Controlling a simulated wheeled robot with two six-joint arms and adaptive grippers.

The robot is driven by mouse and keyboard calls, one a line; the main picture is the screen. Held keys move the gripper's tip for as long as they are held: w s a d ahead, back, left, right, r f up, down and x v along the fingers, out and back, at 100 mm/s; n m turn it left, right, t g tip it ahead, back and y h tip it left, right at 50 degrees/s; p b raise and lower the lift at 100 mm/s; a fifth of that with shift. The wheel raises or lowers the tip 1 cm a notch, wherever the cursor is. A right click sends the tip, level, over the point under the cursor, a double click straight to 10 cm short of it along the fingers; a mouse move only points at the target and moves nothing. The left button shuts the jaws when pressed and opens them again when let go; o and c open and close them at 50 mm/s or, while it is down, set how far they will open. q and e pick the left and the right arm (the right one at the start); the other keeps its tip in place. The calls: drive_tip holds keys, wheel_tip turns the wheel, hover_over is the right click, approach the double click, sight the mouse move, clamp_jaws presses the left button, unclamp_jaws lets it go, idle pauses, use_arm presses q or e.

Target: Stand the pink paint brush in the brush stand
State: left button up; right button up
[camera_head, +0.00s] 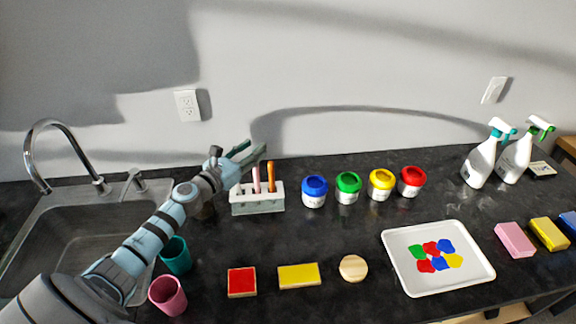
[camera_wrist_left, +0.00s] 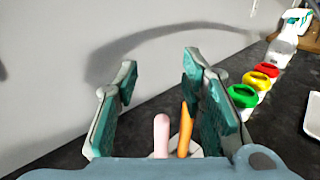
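The pink paint brush (camera_head: 256,178) stands upright in the brush stand (camera_head: 258,205), a pale block against the back of the counter. An orange brush (camera_head: 271,176) stands beside it to the right. My left gripper (camera_head: 253,149) is just above and left of the brushes. In the left wrist view its fingers are open, with the pink brush's rounded end (camera_wrist_left: 161,135) showing low between them and apart from both. The orange brush (camera_wrist_left: 185,132) shows close to the right finger; I cannot tell if they touch. My right gripper is not in view.
Blue (camera_head: 314,192), green (camera_head: 348,188), yellow (camera_head: 381,184) and red (camera_head: 411,181) paint jars line up right of the stand. Teal (camera_head: 175,256) and pink (camera_head: 168,295) cups stand below my left arm, near the sink (camera_head: 80,250). A paint tray (camera_head: 400,262) lies at front right.

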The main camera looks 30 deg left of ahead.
use_arm(q)
drive_tip(key=s+d+r+m+g+h, duration=0.3)
drive_tip(key=s+d+h, duration=0.3)
drive_tip(key=s+d, duration=0.2)
drive_tip(key=s+d+r+m+g+h+p, duration=0.1)
drive_tip(key=s+d+r+m+g+h, duration=0.2)
drive_tip(key=d, duration=1)
drive_tip(key=s+r+m+h, duration=0.2)
drive_tip(key=s+r, duration=0.1)
drive_tip(key=s, duration=0.2)
drive_tip(key=shift+s+d+r+m+h, duration=0.15)
drive_tip(key=shift+s+d+m+h, duration=0.15)
drive_tip(key=shift+m+h, duration=0.1)
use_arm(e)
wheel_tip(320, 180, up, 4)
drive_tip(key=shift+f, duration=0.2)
use_arm(q)
drive_tip(key=shift+w, duration=0.1)
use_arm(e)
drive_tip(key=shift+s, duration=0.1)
